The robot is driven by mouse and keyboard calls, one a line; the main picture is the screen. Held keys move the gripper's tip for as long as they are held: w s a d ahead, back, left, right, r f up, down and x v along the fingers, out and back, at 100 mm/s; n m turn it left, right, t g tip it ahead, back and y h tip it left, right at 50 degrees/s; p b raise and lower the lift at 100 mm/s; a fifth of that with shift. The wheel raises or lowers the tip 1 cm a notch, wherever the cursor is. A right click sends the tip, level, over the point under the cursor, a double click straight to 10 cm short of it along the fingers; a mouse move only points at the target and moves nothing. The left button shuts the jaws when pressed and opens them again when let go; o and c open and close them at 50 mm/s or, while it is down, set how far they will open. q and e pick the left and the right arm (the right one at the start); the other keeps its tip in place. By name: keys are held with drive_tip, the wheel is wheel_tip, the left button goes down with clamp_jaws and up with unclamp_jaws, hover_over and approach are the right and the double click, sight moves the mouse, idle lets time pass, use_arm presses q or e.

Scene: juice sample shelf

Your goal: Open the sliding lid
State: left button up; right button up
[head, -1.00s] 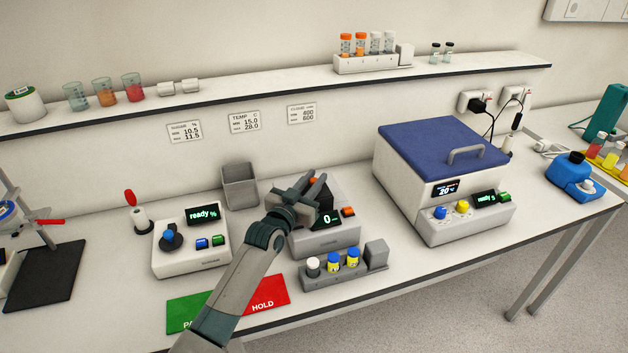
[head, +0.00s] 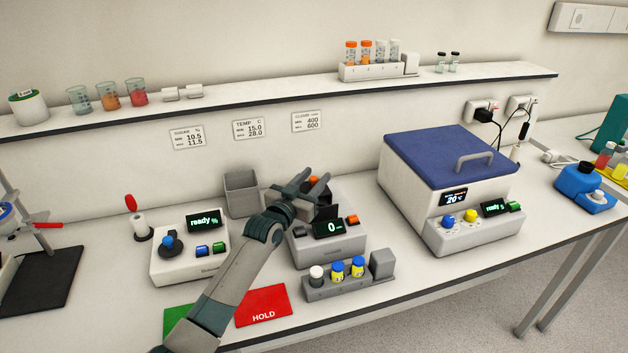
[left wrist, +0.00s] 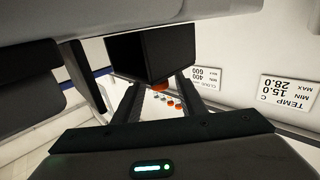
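The middle instrument (head: 328,247) is a grey box with a dark display reading 0 and an orange button (head: 352,220). A dark block (head: 326,212) with an orange piece (head: 314,181) sits on it, partly hidden by my gripper; I cannot tell whether this is the sliding lid. My left gripper (head: 325,187) is over the instrument, fingers apart. The left wrist view shows the black block (left wrist: 155,57) just beyond the two spread fingers (left wrist: 158,95), with orange at its edge. I cannot tell whether they touch it. My right gripper is not in view.
A vial rack (head: 338,287) stands in front of the instrument. A grey open bin (head: 241,192) is behind left. A white "ready" device (head: 188,255) is at left. A blue-lidded box (head: 452,155) with a handle is at right. A shelf (head: 270,95) runs above.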

use_arm(q)
drive_tip(key=shift+s+a, duration=0.1)
drive_tip(key=shift+s, duration=0.05)
drive_tip(key=shift+s+a+f, duration=0.1)
drive_tip(key=shift+s+a, duration=0.1)
drive_tip(key=shift+s, duration=0.25)
drive_tip(key=b+v, duration=0.4)
drive_tip(key=v, duration=1.2)
drive_tip(key=shift+a, duration=0.1)
